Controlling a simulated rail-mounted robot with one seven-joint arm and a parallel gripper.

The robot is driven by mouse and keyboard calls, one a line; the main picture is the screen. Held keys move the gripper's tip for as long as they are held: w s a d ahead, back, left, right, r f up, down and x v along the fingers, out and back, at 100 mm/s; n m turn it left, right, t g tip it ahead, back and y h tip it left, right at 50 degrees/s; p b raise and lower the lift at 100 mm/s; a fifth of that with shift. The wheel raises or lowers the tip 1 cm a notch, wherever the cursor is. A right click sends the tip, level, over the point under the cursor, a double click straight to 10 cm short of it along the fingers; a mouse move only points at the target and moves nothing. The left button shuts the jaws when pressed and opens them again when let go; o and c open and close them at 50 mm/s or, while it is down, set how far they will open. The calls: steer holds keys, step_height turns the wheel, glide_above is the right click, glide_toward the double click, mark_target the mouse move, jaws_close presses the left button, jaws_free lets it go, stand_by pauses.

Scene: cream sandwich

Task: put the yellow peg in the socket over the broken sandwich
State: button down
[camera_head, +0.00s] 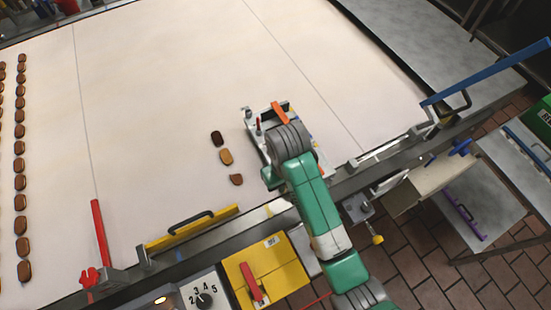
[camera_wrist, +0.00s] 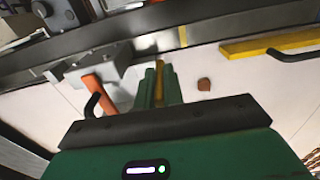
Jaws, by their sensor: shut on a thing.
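My gripper (camera_wrist: 160,88) shows as two green fingers in the wrist view, shut on a thin yellow peg (camera_wrist: 160,72). Three sandwiches lie in a short column left of my arm: a dark one (camera_head: 217,138), a tan one (camera_head: 226,157) and the broken one (camera_head: 236,180), with a notched edge, closest to the front rail. A brown sandwich piece (camera_wrist: 204,84) lies right of my fingers in the wrist view, apart from them. I cannot make out a socket over the broken sandwich.
A grey fixture (camera_head: 252,120) with an orange handle (camera_head: 280,113) stands partly behind my arm. A yellow bar (camera_head: 190,228) with a black handle lies along the front rail. A red lever (camera_head: 100,232) stands at left.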

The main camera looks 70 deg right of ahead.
steer(key=w+d, duration=0.3)
steer(key=d, duration=0.1)
steer(key=w+d+f+b, duration=0.1)
steer(key=w+d, duration=0.2)
steer(key=d, duration=0.1)
steer(key=w+d, duration=0.3)
steer(key=d, duration=0.2)
steer(key=shift+w+f, duration=0.25)
steer(key=shift+w+d+f+b, duration=0.1)
steer(key=shift+f+b, duration=0.25)
steer(key=shift+f, duration=1.5)
steer(key=c, duration=1.5)
jaws_free()
steer(key=shift+f, duration=0.1)
steer(key=shift+r, duration=0.2)
step_height(320, 180, up, 12)
steer(key=shift+r+p, duration=0.1)
steer(key=shift+p, duration=0.4)
steer(key=c, duration=0.4)
